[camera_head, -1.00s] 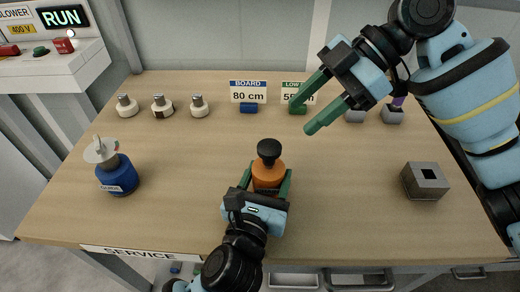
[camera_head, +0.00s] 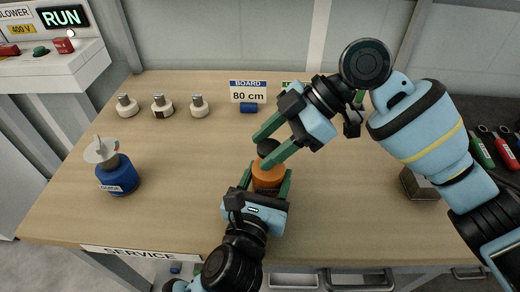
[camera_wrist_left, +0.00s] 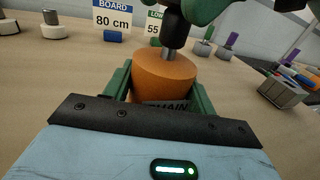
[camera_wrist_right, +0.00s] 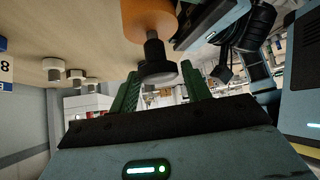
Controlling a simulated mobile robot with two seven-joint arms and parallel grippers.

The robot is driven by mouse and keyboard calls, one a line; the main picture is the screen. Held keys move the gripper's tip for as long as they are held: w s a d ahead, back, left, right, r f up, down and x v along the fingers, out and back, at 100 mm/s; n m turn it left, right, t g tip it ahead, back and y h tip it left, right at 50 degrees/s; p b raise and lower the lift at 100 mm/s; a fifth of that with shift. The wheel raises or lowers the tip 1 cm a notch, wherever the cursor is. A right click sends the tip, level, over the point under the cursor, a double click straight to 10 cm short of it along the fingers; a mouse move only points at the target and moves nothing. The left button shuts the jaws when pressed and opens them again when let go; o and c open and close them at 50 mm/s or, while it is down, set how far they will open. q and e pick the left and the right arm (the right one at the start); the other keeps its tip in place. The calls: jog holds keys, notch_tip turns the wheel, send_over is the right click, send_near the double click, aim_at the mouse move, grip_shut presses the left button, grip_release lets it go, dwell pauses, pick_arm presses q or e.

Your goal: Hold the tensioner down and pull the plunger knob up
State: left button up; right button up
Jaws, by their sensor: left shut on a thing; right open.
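The tensioner is an orange cylinder (camera_head: 267,177) standing on the bench, with a black plunger knob (camera_head: 267,148) on top.
A blue device (camera_head: 118,177) with a grey top stands at the left. White round fittings (camera_head: 162,106) and an 80 cm board sign (camera_head: 248,92) stand at the back. A grey block (camera_head: 416,186) is at the right, partly behind my right arm.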

jog(key=shift+x, duration=1.25)
jog(key=shift+c, duration=0.3)
